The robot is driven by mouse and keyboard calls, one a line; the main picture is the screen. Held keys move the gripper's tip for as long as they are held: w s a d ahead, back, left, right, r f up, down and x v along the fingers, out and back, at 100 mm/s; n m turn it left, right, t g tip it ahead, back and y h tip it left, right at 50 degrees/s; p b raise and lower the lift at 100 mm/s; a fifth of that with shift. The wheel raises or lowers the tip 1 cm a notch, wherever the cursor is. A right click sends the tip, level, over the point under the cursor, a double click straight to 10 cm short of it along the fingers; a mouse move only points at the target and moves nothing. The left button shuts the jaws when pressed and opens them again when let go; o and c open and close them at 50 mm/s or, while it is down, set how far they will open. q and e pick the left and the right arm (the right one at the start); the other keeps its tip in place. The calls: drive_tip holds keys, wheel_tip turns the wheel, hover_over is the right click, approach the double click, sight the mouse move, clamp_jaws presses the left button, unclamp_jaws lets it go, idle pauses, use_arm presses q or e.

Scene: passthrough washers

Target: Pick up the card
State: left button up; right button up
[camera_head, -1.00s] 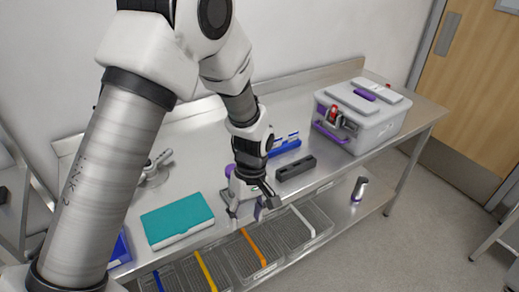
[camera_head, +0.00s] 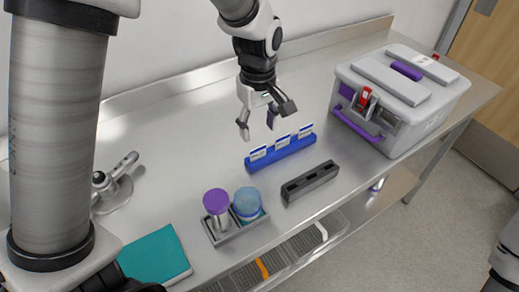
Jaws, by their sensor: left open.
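Several small items stand in a row in a blue holder (camera_head: 283,154) on the bench: three white cards with blue edges, a left card (camera_head: 258,153), a middle card (camera_head: 282,140) and a right card (camera_head: 305,131). My left gripper (camera_head: 257,124) is open and empty, fingers pointing down. It hangs above and behind the holder in the picture, nearest the left and middle cards, apparently not touching them. My right gripper is not in view.
A dark slotted block (camera_head: 310,181) lies in front of the holder. A small tray holds a purple-capped container (camera_head: 217,207) and a blue one (camera_head: 248,202). A teal box (camera_head: 156,256) is at front left. A lidded grey box (camera_head: 408,92) with purple handles stands at right.

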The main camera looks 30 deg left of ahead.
sight(258, 151)
use_arm(q)
drive_tip(key=shift+w+a+f, duration=0.1)
drive_tip(key=shift+w+f, duration=0.05)
drive_tip(key=shift+f, duration=0.35)
drive_tip(key=shift+w+a+f, duration=0.1)
drive_tip(key=shift+f, duration=0.4)
drive_tip(key=f, duration=0.6)
drive_tip(key=shift+s+d+f, duration=0.1)
drive_tip(key=shift+s+d, duration=0.1)
drive_tip(key=shift+s, duration=0.15)
drive_tip(key=shift+w+f, duration=0.15)
drive_tip(key=shift+f, duration=0.2)
drive_tip(key=shift+r, duration=0.1)
drive_tip(key=c, duration=0.5)
